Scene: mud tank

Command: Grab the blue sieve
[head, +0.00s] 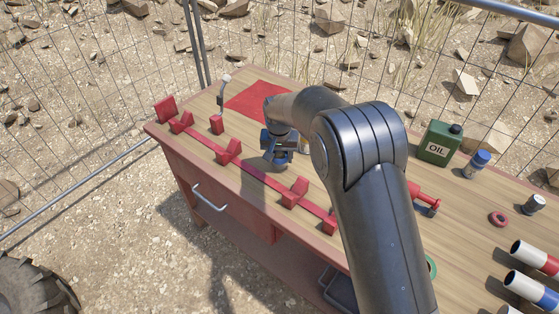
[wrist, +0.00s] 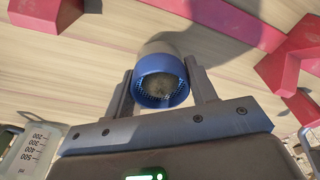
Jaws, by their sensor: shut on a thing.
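The blue sieve (wrist: 160,88) is a short round piece with a blue rim, a mesh inside and a pale grey body. In the wrist view it sits between the two fingers of my gripper (wrist: 160,76), which touch its sides. My gripper is shut on it. In the head view my gripper (head: 278,148) is low over the wooden table, just behind the long red rack. The sieve is hard to make out there, and I cannot tell whether it touches the table.
The red rack (head: 258,177) runs along the table's front edge. A red mat (head: 255,97) lies at the back left. A green oil can (head: 438,143), a blue-capped bottle (head: 476,165) and a red ring (head: 498,218) stand right. White tubes with red (head: 535,257) and blue (head: 531,289) bands lie front right.

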